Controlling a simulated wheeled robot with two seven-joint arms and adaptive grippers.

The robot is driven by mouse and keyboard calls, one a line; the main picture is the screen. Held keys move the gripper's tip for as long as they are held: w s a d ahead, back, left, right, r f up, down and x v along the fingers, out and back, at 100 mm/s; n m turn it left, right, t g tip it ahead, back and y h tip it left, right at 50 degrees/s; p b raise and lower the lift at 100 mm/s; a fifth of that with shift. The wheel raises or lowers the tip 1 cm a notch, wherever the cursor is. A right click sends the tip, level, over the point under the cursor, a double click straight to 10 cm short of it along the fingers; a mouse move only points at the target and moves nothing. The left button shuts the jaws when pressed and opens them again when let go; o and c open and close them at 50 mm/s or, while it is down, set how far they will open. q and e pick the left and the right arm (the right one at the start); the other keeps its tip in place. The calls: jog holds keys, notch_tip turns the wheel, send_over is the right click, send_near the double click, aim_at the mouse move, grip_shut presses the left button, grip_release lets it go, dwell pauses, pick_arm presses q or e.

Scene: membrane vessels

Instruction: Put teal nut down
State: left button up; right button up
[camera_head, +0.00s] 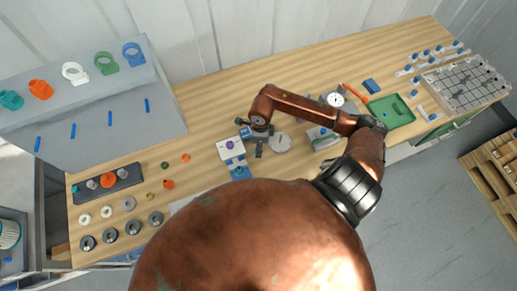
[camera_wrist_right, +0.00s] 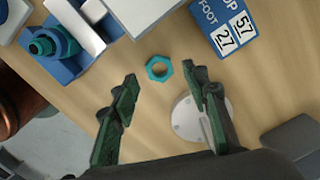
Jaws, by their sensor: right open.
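The teal nut (camera_wrist_right: 159,68) lies flat on the wooden bench in the right wrist view, with its round hole facing up. My right gripper (camera_wrist_right: 163,84) is open, its green-padded fingers apart on either side of the nut's near side. No finger visibly touches the nut. In the head view my right gripper (camera_head: 257,141) is low over the middle of the bench, and I cannot make out the nut there. My left gripper is not in view.
A round grey disc (camera_wrist_right: 195,118) lies close by the right finger. A blue number card (camera_wrist_right: 224,24) is behind right. A blue holder with a teal fitting (camera_wrist_right: 48,43) stands left. A green tray (camera_head: 391,112) lies further right, and a dark tray of fittings (camera_head: 126,181) at left.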

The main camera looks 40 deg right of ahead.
notch_tip(320, 180, up, 9)
jog(key=b, duration=0.1)
jog(key=shift+d+r, duration=0.15)
jog(key=shift+r, duration=0.05)
jog(key=shift+s, duration=0.2)
